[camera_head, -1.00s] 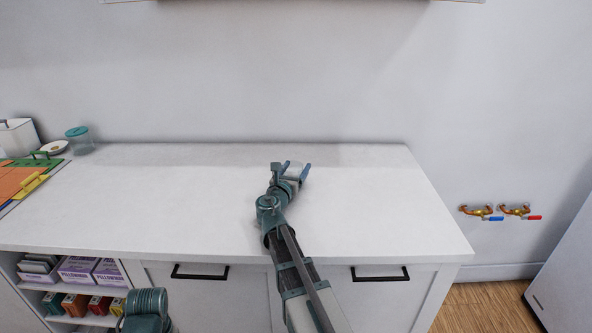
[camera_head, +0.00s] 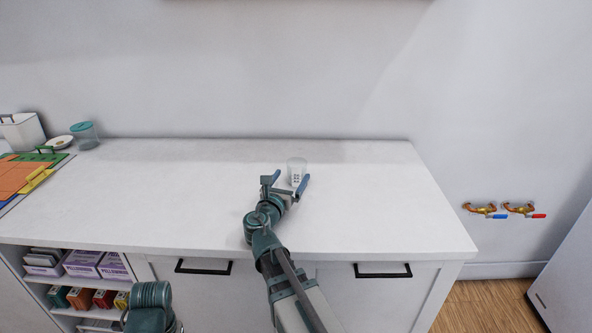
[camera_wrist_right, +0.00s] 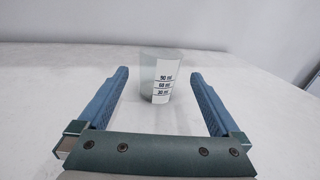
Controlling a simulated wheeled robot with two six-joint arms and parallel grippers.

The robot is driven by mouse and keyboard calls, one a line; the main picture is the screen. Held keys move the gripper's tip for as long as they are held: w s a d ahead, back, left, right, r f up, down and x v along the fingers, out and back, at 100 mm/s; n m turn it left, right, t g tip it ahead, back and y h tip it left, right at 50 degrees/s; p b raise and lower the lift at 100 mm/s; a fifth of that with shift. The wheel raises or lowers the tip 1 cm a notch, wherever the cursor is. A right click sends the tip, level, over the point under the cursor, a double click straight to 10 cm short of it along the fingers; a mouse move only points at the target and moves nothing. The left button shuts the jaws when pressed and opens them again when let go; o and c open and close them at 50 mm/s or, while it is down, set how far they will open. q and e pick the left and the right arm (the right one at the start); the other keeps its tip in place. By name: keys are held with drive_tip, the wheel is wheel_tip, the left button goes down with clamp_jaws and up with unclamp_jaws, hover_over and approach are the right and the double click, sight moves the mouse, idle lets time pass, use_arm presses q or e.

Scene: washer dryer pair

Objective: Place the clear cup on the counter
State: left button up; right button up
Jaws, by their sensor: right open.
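The clear cup (camera_head: 297,166) stands upright on the white counter (camera_head: 190,190), towards its back and right of the middle. It has a white label with measuring marks. My right gripper (camera_head: 286,184) is open just in front of the cup. In the right wrist view the cup (camera_wrist_right: 160,77) stands beyond the open fingers (camera_wrist_right: 160,100), centred between them, and neither finger touches it. My left gripper is not clearly in view; only part of my left arm shows at the bottom.
A teal-lidded jar (camera_head: 85,135), a small dish (camera_head: 60,143), a white bin (camera_head: 22,131) and a coloured board (camera_head: 22,174) sit at the counter's left end. Shelves with boxes (camera_head: 83,263) are below. The counter around the cup is clear.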

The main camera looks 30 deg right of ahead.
drive_tip(key=shift+v, duration=1.65)
